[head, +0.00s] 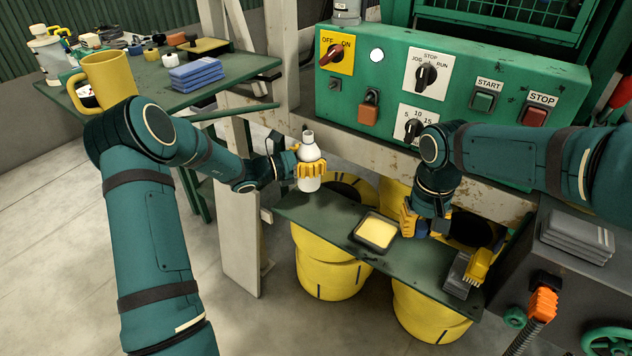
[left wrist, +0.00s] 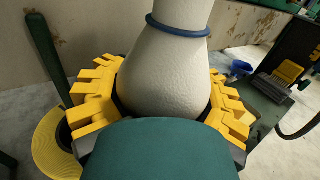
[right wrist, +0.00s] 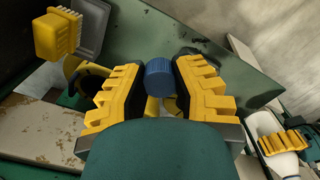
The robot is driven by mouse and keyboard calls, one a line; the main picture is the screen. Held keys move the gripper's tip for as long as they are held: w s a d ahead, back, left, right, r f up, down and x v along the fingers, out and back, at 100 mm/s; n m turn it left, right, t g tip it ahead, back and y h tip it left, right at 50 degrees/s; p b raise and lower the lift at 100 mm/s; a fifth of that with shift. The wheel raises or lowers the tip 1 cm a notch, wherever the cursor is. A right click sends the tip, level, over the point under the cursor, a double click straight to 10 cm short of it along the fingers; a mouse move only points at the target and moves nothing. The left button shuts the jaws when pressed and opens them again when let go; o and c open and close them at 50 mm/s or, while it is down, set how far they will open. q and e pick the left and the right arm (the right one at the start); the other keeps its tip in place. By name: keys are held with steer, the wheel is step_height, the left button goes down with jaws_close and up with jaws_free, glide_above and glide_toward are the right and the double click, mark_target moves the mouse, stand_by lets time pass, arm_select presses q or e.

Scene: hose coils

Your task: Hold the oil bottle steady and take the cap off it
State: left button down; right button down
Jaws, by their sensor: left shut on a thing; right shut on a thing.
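The white oil bottle (head: 308,153) stands upright in my left gripper (head: 311,170), whose yellow fingers are shut around its body. Its neck is bare at the top, with no cap on it. The left wrist view shows its wide body (left wrist: 175,75) between the fingers, with a blue ring round the neck. My right gripper (head: 416,222) is well to the right of the bottle, low over the green shelf. In the right wrist view the blue cap (right wrist: 159,76) is pinched between its fingertips. I cannot tell whether the cap touches the shelf.
The green shelf (head: 335,222) carries a tray with a yellow pad (head: 376,232) and a yellow brush (head: 480,265). Yellow hose coils (head: 330,268) stand underneath. A green control panel (head: 460,135) is behind. A side table (head: 235,67) at left holds a yellow mug (head: 108,78) and blue cloths.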

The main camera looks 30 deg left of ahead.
arm_select(q)
steer(key=shift+f+b, duration=0.5)
steer(key=shift+f, duration=2.3)
steer(key=shift+r, duration=0.1)
steer(key=c, duration=0.6)
jaws_free()
steer(key=shift+f, duration=0.25)
steer(key=o, duration=0.5)
steer(key=shift+o, duration=0.5)
steer(key=shift+r, duration=0.15)
